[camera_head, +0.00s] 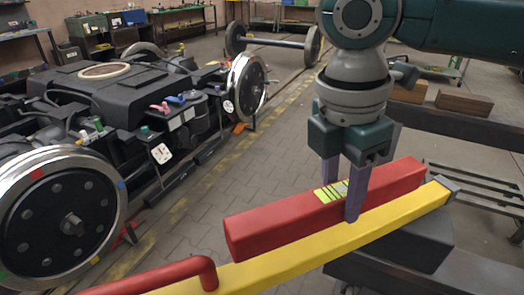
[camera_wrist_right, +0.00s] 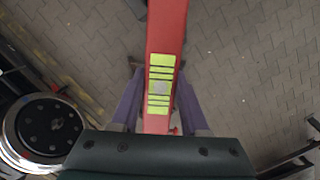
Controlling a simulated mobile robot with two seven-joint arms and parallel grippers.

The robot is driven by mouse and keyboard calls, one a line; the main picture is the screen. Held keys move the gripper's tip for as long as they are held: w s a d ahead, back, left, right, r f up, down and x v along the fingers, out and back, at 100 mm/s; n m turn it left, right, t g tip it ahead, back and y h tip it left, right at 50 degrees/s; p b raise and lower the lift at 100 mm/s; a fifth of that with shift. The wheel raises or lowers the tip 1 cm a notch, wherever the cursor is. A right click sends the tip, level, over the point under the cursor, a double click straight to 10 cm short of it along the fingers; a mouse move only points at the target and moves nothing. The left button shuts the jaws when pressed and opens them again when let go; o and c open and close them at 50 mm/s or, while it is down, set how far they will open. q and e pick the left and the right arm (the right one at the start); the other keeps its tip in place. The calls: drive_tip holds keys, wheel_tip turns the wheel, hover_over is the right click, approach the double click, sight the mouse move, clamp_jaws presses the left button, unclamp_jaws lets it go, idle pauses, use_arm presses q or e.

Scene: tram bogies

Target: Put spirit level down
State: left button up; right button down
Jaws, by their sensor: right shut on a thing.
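The spirit level (camera_head: 305,212) is a long red bar with a yellow-green vial window at its middle. My right gripper (camera_head: 343,200) points down, with its two purple fingers shut on either side of the level near the window. In the right wrist view the level (camera_wrist_right: 166,35) runs between the fingers (camera_wrist_right: 158,100), with floor visible on both sides of it. In the head view a yellow bar (camera_head: 320,243) passes along the level's near side; I cannot tell whether they touch. My left gripper is not in view.
A black bogie (camera_head: 110,85) with steel wheels (camera_head: 60,220) stands at left. A red handle-like bar (camera_head: 165,272) lies at the bottom. A dark block (camera_head: 420,240) and dark rack (camera_head: 480,180) are at right. Paved floor (camera_head: 190,210) is clear between. Workbenches line the back.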

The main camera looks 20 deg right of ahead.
sight(334, 216)
drive_tip(key=shift+f+b, duration=0.3)
drive_tip(key=shift+f, duration=1.8)
drive_tip(key=shift+f, duration=0.15)
drive_tip(key=shift+f, duration=0.4)
drive_tip(key=shift+c, duration=2)
unclamp_jaws()
